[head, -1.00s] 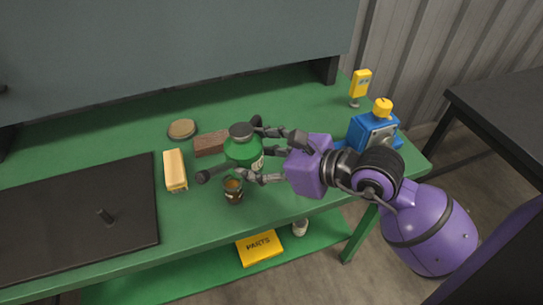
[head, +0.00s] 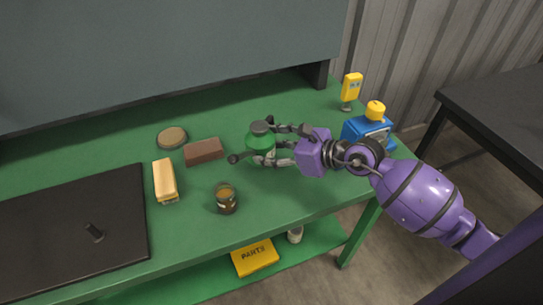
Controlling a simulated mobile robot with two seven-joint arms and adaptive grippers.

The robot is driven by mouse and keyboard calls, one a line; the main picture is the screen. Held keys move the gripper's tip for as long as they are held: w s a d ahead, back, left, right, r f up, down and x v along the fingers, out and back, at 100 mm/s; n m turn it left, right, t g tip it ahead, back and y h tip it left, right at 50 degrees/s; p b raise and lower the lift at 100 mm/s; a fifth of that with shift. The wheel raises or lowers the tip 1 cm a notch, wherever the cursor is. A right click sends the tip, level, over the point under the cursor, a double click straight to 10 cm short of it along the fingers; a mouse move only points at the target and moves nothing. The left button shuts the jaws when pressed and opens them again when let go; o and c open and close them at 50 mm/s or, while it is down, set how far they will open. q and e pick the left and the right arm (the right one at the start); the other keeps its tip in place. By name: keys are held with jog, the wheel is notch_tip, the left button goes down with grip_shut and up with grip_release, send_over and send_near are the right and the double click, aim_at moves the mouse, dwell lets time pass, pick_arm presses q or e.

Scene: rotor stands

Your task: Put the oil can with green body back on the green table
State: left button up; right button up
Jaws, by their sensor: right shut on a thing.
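The oil can with green body (head: 261,141) has a dark grey cap and stands upright over the green table (head: 285,195), near its middle. My right gripper (head: 254,144) reaches in from the right, with one finger on each side of the can, and is shut on it. The fingers hide the lower part of the can, so I cannot tell whether its base touches the tabletop. My left gripper is out of view.
A small brown jar (head: 226,199) stands in front of the can. A blue can (head: 367,133) and a yellow device (head: 351,88) stand at right.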

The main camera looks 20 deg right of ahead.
jog(key=shift+w+d+f, duration=0.1)
jog(key=shift+w+f, duration=0.05)
jog(key=shift+f, duration=0.75)
jog(key=shift+w+d+f, duration=0.1)
jog(key=shift+f, duration=0.8)
jog(key=shift+f+b, duration=0.2)
jog(key=shift+b, duration=0.15)
jog(key=o, duration=1.8)
